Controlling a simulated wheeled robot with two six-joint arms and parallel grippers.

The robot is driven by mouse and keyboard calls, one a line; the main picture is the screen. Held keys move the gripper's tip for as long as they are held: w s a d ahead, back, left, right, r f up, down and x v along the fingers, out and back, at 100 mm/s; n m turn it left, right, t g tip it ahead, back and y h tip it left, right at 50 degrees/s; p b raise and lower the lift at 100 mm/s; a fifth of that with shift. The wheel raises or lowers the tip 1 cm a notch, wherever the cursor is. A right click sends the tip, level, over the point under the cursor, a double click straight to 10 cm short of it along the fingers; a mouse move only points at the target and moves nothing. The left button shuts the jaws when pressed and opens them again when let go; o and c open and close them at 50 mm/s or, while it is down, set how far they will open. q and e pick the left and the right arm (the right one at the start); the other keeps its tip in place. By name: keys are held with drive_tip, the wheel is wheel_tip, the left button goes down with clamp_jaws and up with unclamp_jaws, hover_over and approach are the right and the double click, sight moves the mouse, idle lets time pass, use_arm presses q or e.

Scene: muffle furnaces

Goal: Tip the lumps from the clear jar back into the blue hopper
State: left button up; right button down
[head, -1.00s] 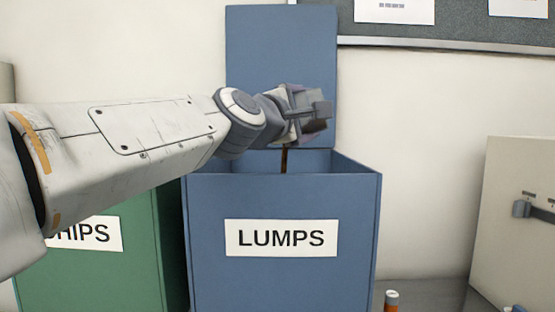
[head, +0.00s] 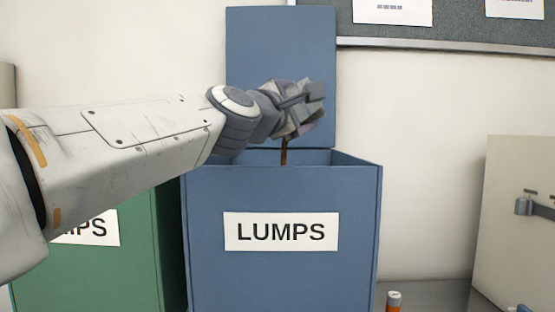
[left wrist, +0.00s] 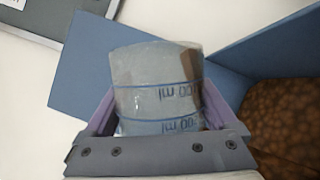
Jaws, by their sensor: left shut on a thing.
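The blue hopper (head: 210,200), labelled LUMPS, stands in the middle of the head view with its lid raised behind it. My left gripper (head: 300,108) is above the open hopper, rolled over. In the left wrist view the left gripper (left wrist: 160,120) is shut on the clear jar (left wrist: 155,70), which has blue ring lines and upside-down volume marks. A thin brown streak (head: 284,155) shows below the gripper, at the hopper's mouth. Brown lumps (left wrist: 285,120) fill the hopper in the left wrist view. How much is inside the jar is unclear. My right gripper is in neither view.
A green bin (head: 90,275) with a partly hidden label stands to the left of the hopper. A pale cabinet (head: 515,240) with a dark handle is at the right. A notice board (head: 450,25) hangs above.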

use_arm(q)
drive_tip(key=shift+a, duration=0.1)
idle(0.3)
drive_tip(key=shift+a+n+t+b, duration=0.2)
drive_tip(key=shift+n+t+b, duration=0.1)
drive_tip(key=shift+n+b, duration=0.35)
drive_tip(key=shift+a+r+n, duration=0.1)
drive_tip(key=shift+n, duration=0.25)
